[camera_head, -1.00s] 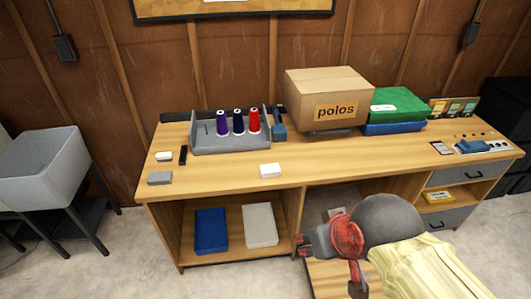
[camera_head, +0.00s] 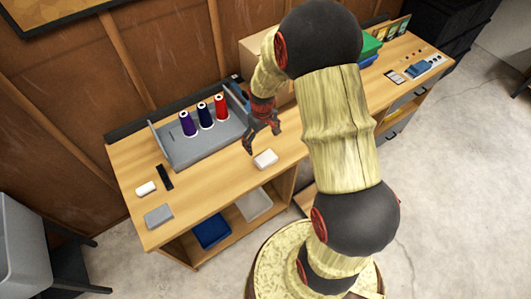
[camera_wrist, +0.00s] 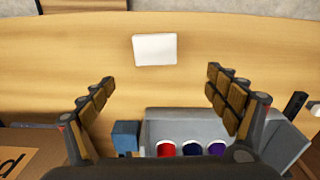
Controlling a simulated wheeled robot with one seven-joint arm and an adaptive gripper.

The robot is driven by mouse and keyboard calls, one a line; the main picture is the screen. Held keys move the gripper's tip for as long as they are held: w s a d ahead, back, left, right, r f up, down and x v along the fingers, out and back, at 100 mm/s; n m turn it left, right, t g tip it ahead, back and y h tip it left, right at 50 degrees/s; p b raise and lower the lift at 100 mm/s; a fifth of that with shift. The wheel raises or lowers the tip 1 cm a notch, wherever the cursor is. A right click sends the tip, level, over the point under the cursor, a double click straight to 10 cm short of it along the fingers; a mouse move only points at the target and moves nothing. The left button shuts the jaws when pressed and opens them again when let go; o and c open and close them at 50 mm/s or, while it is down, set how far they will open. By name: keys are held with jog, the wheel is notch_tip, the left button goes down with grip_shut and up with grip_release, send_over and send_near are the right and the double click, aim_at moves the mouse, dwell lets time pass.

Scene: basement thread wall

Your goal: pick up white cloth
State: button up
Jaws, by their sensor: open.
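A small white folded cloth (camera_head: 265,159) lies on the wooden tabletop near its front edge. It also shows as a white rectangle in the wrist view (camera_wrist: 155,49), a little above the space between my fingertips. My gripper (camera_head: 262,142) is over the tabletop, just behind the cloth in the head view and beside the grey thread tray. In the wrist view my gripper (camera_wrist: 160,76) has its two fingers spread wide, with nothing between them. The cloth is fully visible and does not appear to be touched.
A grey tray (camera_head: 180,153) holds purple, dark blue and red thread cones. A blue object (camera_wrist: 125,137) stands next to it. A small white block (camera_head: 145,188), black item (camera_head: 164,177) and grey block (camera_head: 159,216) lie left.

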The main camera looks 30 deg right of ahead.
send_over(266, 158)
notch_tip(266, 158, down, 6)
jog(key=shift+w+r, duration=0.1)
jog(key=f, duration=0.5)
jog(key=shift+s+f, duration=0.2)
jog(key=shift+f, duration=0.2)
jog(key=c, duration=0.3)
jog(key=c, duration=0.8)
